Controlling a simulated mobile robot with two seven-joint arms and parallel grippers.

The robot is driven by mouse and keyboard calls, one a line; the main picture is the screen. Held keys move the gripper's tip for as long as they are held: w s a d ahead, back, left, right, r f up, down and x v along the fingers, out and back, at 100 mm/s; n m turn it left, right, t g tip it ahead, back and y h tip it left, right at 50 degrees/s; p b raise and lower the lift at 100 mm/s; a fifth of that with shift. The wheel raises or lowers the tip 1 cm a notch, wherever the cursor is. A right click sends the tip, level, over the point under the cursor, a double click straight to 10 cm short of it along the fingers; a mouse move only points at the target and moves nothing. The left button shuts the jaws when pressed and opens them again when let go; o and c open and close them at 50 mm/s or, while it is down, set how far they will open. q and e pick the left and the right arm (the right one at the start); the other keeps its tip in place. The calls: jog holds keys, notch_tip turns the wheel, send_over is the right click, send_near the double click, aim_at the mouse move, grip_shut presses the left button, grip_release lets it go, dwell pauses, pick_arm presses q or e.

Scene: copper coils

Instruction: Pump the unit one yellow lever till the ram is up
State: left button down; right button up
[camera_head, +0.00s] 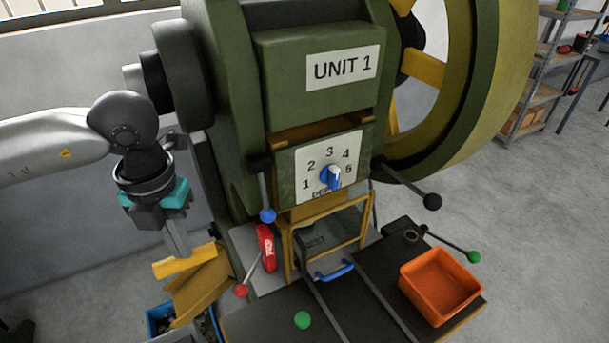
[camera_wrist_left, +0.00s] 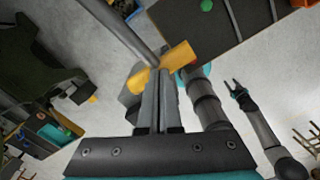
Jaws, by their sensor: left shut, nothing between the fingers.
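The yellow lever bar (camera_head: 185,262) is at the lower left of the press in the head view. It also crosses just past my fingertips in the left wrist view (camera_wrist_left: 178,54). My left gripper (camera_head: 178,246) points down at the bar with its fingers shut and nothing between them. The fingertips overlap the bar in the picture; I cannot tell whether they touch it. My right gripper (camera_wrist_left: 234,84) shows small in the left wrist view, its fingers apart and empty. The ram is not clearly visible.
The green press with the UNIT 1 label (camera_head: 342,67) has a dial (camera_head: 331,177) and several ball-ended levers. A red handle (camera_head: 266,248) and a yellow guard frame (camera_head: 290,254) are in front. An orange bin (camera_head: 440,284) stands on the dark table. A blue crate (camera_head: 158,318) is below left.

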pick_arm(q)
jog(key=shift+s+f, duration=0.1)
jog(key=shift+f, duration=0.4)
jog(key=shift+s+d+r, duration=0.1)
